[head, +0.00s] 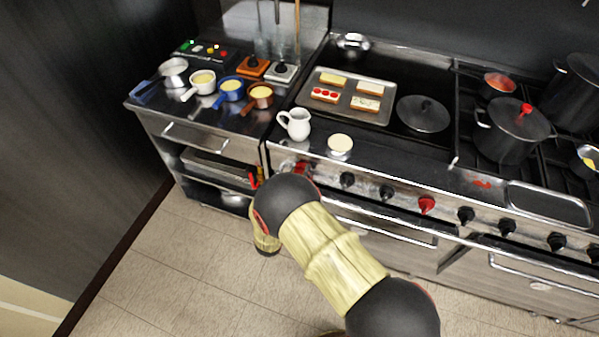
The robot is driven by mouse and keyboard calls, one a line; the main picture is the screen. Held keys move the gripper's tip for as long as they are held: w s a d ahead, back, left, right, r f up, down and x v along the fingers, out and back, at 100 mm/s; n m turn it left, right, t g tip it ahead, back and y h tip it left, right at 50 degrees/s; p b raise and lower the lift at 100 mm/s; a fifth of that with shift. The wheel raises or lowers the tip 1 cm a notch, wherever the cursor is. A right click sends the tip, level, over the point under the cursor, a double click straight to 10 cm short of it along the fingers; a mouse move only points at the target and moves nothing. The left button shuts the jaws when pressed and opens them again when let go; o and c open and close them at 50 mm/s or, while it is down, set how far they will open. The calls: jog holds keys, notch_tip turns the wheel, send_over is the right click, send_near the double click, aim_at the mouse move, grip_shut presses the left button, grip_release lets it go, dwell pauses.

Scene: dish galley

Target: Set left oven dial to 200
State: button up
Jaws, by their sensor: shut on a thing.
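The stove front carries a row of dials, mostly black, with a red one (427,205) near the middle. The left oven dial (301,167) is at the left end of the row, a small reddish shape partly covered by my arm. My gripper (296,170) is at this dial, mostly hidden behind the black joint of my arm, and shut on it. The fingertips, the dial's pointer and its number marks cannot be made out.
A white jug (296,124) and a small round pot (340,144) stand on the ledge above the dials. A tray (378,115) of slices lies behind. Oven handles (385,226) stick out below. Several small pans fill the left counter. The floor (200,270) is clear.

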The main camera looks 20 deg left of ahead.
jog(key=shift+f+n+p, duration=0.1)
jog(key=shift+n+p, duration=0.65)
jog(key=shift+n, duration=1.45)
jog(key=o, duration=1.2)
jog(key=s, duration=0.8)
jog(key=s+a, duration=0.1)
jog(key=s, duration=0.3)
